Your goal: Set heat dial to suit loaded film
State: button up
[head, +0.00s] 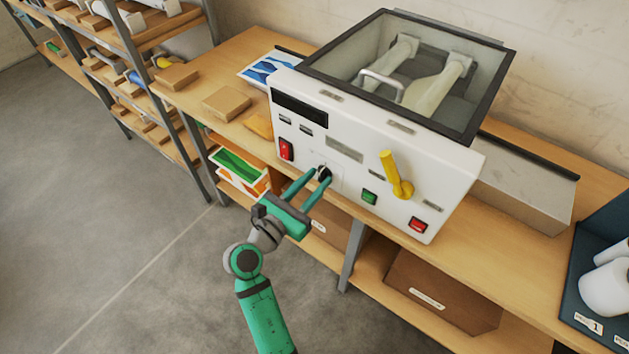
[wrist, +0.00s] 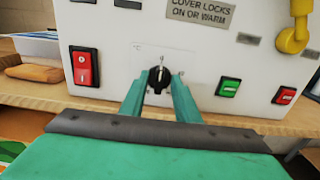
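The roll laminator (head: 375,150) is a white machine on a wooden bench, with a dark-framed clear cover (head: 480,92) over pale film rolls (head: 435,90). The heat dial (wrist: 158,80) is a small black knob with a light pointer line that looks roughly upright. In the head view the dial (head: 324,173) sits low on the front panel. My green gripper (wrist: 158,92) is at the dial, one finger on each side of it. Small gaps seem to show between fingers and knob, but I cannot tell whether they touch. The scale marks are too small to read.
A red rocker switch (wrist: 84,66) is left of the dial. A green button (wrist: 229,87), a red button (wrist: 285,95) and a yellow lever (head: 396,175) are to the right. A sign (wrist: 200,12) mentions cover locks. Boxes (head: 227,103) lie on the bench at left.

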jog(key=shift+w, duration=0.1)
grip_shut()
